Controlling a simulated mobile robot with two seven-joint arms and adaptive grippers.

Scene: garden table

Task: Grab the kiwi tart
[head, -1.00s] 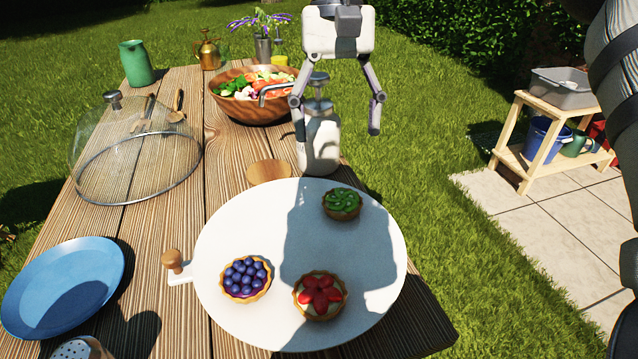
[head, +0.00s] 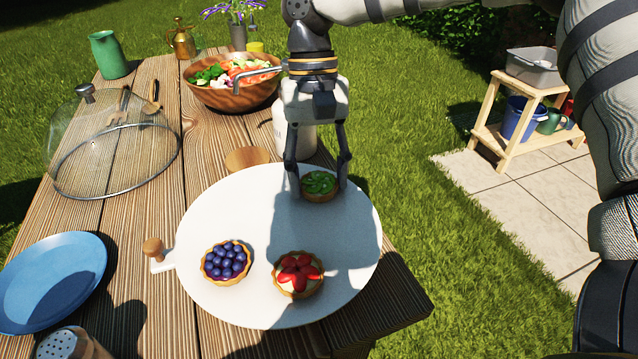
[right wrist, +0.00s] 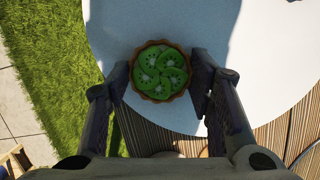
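The kiwi tart (head: 320,183), a small crust topped with green kiwi slices, sits near the far right edge of the round white board (head: 240,215). My right gripper (head: 318,188) is down over it, with one finger on each side. In the right wrist view the kiwi tart (right wrist: 160,72) lies between the fingertips of my right gripper (right wrist: 161,80), which are spread about the tart's width and very close to its crust. A firm squeeze does not show. My left gripper is not in view.
A blueberry tart (head: 226,263) and a strawberry tart (head: 298,274) stand on the board's near half. A white bottle (head: 306,138) and a salad bowl (head: 232,97) stand behind. A glass dome (head: 115,160) and a blue plate (head: 50,280) are at left.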

